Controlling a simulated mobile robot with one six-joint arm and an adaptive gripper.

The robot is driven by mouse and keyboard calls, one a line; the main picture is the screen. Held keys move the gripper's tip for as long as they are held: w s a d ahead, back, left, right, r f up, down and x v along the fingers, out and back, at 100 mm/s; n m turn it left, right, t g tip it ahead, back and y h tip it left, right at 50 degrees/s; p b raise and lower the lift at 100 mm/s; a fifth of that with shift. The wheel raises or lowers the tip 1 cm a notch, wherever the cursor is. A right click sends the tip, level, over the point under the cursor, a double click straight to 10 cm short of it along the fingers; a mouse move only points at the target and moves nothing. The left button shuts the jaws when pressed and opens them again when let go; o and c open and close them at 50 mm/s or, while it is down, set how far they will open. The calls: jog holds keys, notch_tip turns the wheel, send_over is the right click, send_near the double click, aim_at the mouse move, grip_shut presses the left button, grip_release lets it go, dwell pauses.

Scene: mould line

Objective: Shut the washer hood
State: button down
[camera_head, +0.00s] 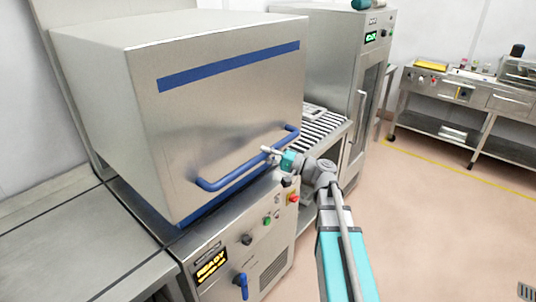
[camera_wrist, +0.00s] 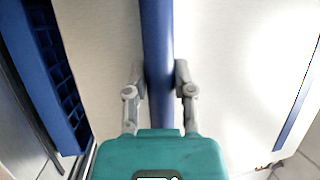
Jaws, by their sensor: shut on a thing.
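The washer hood (camera_head: 215,110) is a large stainless steel box with a blue stripe across its front, standing over the washer base (camera_head: 240,245). A strip of blue rack (camera_head: 208,208) shows below its lower front edge, so a gap seems to remain there. The blue bar handle (camera_head: 232,179) runs along the lower front of the hood. My gripper (camera_head: 270,153) is at the right part of this handle. In the wrist view, the two grey fingers of my gripper (camera_wrist: 160,78) close around the blue bar (camera_wrist: 157,45), one on each side. The blue rack (camera_wrist: 50,70) also shows at left.
The washer's control panel with a lit READY display (camera_head: 211,267), knobs and a red button (camera_head: 293,197) lies below the handle. A roller conveyor (camera_head: 318,128) and a tall steel cabinet (camera_head: 325,60) stand behind at right. The floor (camera_head: 440,220) at right is clear.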

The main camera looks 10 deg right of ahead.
notch_tip(320, 180, down, 14)
jog(key=b, duration=1.3)
jog(key=shift+s+a, duration=0.1)
jog(key=shift+s, duration=0.05)
jog(key=shift+c, duration=2.2)
grip_release()
jog(key=shift+f, duration=0.1)
